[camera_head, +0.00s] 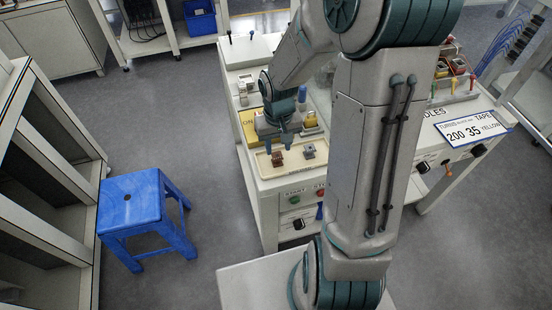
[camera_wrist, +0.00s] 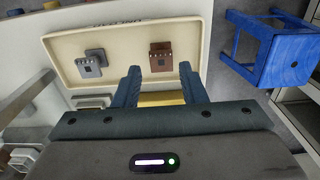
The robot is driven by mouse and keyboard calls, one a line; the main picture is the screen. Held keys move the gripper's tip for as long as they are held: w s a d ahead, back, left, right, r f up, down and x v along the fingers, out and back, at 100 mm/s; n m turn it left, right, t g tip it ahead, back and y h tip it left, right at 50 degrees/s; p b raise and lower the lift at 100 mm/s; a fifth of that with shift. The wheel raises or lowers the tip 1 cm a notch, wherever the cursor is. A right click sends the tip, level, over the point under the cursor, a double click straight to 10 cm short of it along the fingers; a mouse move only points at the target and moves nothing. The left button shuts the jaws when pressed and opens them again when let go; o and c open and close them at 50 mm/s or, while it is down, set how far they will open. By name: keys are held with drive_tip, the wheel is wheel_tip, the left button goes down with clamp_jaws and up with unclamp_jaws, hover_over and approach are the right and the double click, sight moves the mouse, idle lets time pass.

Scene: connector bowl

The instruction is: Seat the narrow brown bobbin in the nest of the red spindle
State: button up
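The brown bobbin (camera_head: 277,158) stands in a shallow cream tray (camera_head: 266,170) on the bench. In the wrist view, the brown bobbin (camera_wrist: 160,57) shows just beyond and between my fingertips. My gripper (camera_head: 279,145) is above the tray; in the wrist view my gripper (camera_wrist: 159,69) is open, with nothing visible between its fingers. A grey piece (camera_wrist: 90,63) of similar form stands to the left in the tray; it also shows in the head view (camera_head: 308,152). Small red parts (camera_head: 459,66) show at the bench's far right, but I cannot tell whether one is the red spindle.
A yellow part (camera_head: 310,119) and a blue upright part (camera_head: 302,93) stand behind the tray. A grey fixture (camera_head: 243,92) stands farther back. My arm hides the bench's middle. A blue stool (camera_head: 133,201) stands on the floor to the left.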

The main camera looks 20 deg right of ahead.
sight(277, 157)
drive_tip(key=shift+a+f, duration=0.1)
drive_tip(key=shift+f, duration=2.2)
drive_tip(key=c, duration=0.7)
drive_tip(key=shift+r, duration=0.5)
wheel_tip(277, 157, up, 3)
drive_tip(key=shift+w+r, duration=0.1)
drive_tip(key=shift+r, duration=0.1)
drive_tip(key=w+d+r, duration=0.1)
drive_tip(key=d+r, duration=0.1)
drive_tip(key=d, duration=0.1)
drive_tip(key=w+d+r, duration=0.1)
drive_tip(key=d+r, duration=0.1)
drive_tip(key=d, duration=0.2)
drive_tip(key=d+r, duration=0.2)
drive_tip(key=d, duration=0.2)
drive_tip(key=shift+w+d+r, duration=0.1)
drive_tip(key=shift+w+r, duration=0.25)
drive_tip(key=shift+w, duration=0.05)
